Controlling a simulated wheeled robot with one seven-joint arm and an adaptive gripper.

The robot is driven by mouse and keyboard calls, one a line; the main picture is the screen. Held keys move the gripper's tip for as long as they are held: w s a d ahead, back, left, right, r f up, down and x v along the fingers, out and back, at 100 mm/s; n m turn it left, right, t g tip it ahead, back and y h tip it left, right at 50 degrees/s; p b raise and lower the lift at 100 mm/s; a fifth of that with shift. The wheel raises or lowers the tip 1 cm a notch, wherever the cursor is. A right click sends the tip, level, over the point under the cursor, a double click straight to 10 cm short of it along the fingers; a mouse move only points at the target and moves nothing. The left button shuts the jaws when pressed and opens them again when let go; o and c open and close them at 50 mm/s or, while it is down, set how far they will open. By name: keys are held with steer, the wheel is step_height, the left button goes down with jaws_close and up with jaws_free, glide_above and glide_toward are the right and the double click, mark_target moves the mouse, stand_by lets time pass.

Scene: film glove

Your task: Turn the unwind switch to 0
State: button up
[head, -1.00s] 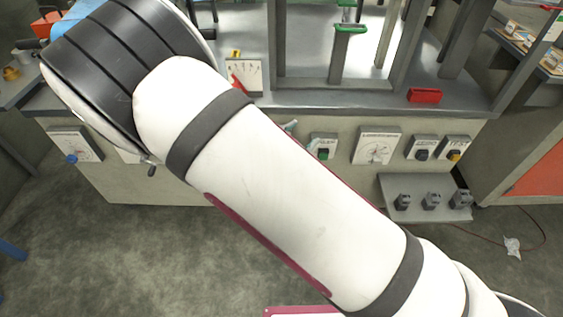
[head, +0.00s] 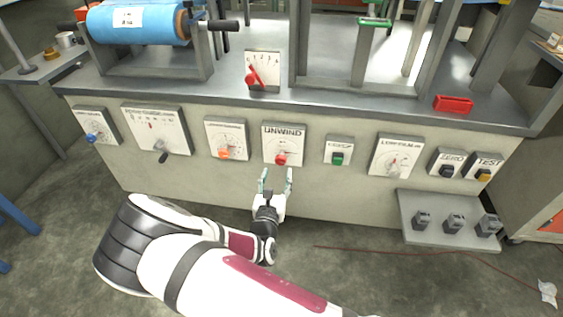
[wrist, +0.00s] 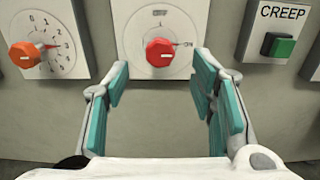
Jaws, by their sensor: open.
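The unwind switch is a red knob (head: 281,159) on a white panel labelled UNWIND (head: 284,136), on the front of the grey bench. In the wrist view the red knob (wrist: 160,52) sits upper centre, with a pale bar across its face and a mark and small lettering to its right. The mark above the knob is too small to read surely. My gripper (head: 275,178) is open and empty just below and in front of the panel. In the wrist view its teal fingers (wrist: 160,95) stand wide apart, below the knob and not touching it.
An orange-knob dial (head: 225,153) is left of the switch and a green CREEP button (head: 337,158) right of it. Dials and ZERO and TEST buttons line the bench front. A low shelf (head: 409,226) juts out at lower right. The floor in front is open.

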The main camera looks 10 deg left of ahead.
mark_target(280, 162)
steer(key=w+b, duration=0.2)
steer(key=w, duration=0.6)
steer(key=shift+w+d, duration=0.1)
steer(key=shift+w, duration=0.05)
steer(key=c, duration=1.2)
